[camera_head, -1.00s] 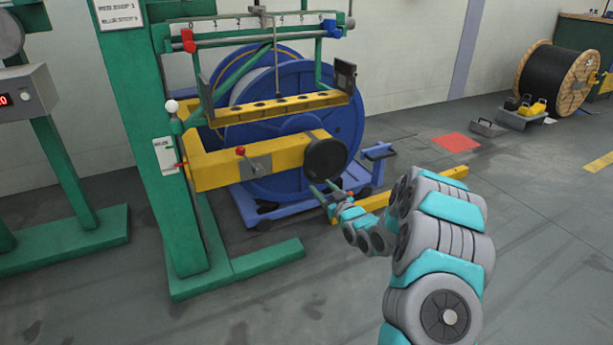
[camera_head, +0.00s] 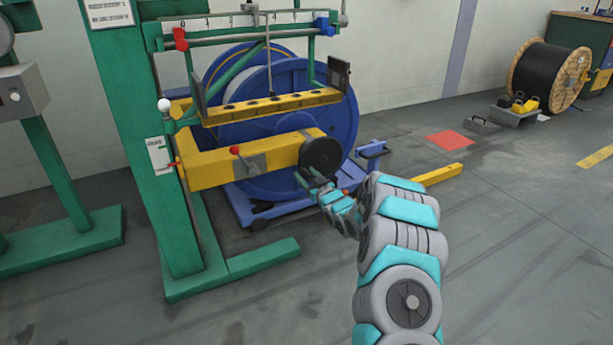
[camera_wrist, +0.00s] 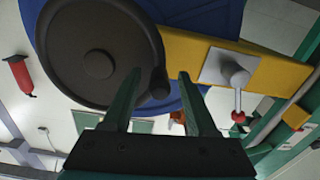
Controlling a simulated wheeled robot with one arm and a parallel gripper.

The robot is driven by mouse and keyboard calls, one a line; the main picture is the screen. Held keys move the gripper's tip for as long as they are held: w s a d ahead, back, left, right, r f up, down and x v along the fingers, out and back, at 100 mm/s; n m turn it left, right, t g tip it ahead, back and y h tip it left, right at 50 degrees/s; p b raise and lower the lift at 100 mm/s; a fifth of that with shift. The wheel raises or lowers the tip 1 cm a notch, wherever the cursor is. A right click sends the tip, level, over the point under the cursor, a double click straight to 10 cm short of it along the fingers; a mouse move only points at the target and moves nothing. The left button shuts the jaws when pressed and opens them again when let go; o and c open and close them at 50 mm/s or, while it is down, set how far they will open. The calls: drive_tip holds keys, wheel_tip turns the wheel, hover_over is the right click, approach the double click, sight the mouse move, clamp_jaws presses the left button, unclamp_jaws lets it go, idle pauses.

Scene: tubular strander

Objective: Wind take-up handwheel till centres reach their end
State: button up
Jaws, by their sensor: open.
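The dark round handwheel (camera_head: 321,157) is on the right end of the yellow arm (camera_head: 218,163) of the green stand. In the wrist view the handwheel (camera_wrist: 97,52) fills the upper left, with a dark knob at its right rim. My gripper (camera_head: 308,178) is at the wheel's lower edge. In the wrist view my gripper (camera_wrist: 158,75) is open, its two green fingers pointing at the wheel, one on each side of the knob. I cannot tell whether they touch it. The blue reel (camera_head: 285,110) stands behind the arm; its centres are hidden.
A red-knobbed lever (camera_head: 237,151) sits on the yellow arm, left of the wheel. A yellow perforated bar (camera_head: 275,106) hangs above it. A blue pedal piece (camera_head: 372,150) stands at the right.

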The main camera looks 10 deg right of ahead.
drive_tip(key=shift+c, duration=0.2)
clamp_jaws()
idle(1.1)
